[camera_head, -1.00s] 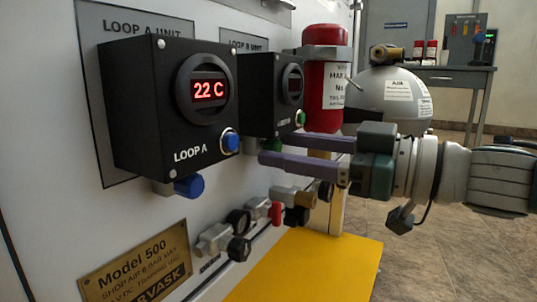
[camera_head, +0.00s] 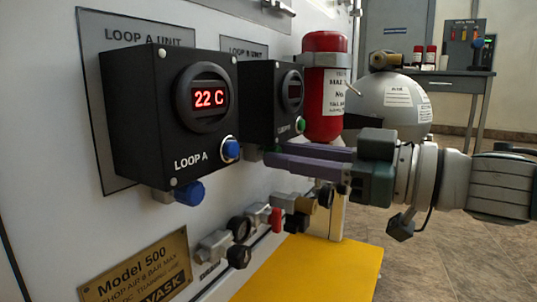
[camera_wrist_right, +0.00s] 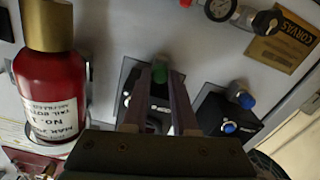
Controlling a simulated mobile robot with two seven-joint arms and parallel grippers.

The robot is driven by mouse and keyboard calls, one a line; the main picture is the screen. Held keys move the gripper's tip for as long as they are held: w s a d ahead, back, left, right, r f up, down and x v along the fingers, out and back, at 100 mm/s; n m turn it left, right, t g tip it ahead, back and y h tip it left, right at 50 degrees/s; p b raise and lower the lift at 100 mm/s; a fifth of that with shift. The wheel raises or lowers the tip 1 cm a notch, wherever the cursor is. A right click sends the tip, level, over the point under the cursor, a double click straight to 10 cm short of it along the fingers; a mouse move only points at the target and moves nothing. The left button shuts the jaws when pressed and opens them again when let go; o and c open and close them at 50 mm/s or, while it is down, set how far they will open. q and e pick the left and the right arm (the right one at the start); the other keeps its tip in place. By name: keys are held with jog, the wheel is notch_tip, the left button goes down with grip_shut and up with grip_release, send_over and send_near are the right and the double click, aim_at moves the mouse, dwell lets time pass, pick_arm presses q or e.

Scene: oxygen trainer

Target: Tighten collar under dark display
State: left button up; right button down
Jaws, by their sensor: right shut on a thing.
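The Loop B box (camera_head: 262,100) has a dark display (camera_head: 292,88) with no lit digits. Under it is a green collar (camera_wrist_right: 159,76), seen in the right wrist view between my finger ends; in the head view my fingers hide it. My right gripper (camera_head: 268,156) reaches in from the right and is shut on the green collar. The Loop A box (camera_head: 140,115) stands nearer, its display (camera_head: 208,98) lit red with "22 C". A blue collar (camera_head: 189,193) hangs under it, apart from my gripper. My left gripper is not in view.
A red bottle (camera_head: 325,110) stands close behind my right gripper. Valves and fittings (camera_head: 235,243) line the panel below, above a yellow platform (camera_head: 325,275). A grey sphere (camera_head: 395,105) and a table (camera_head: 455,75) are behind. The floor at right is open.

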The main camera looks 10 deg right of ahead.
jog(key=shift+r+m+p, duration=0.25)
jog(key=shift+m+p, duration=1.15)
jog(key=shift+p, duration=0.9)
jog(key=shift+f+m+p, duration=0.2)
jog(key=shift+m+p, duration=1.15)
jog(key=shift+m, duration=0.65)
jog(key=c, duration=0.7)
grip_release()
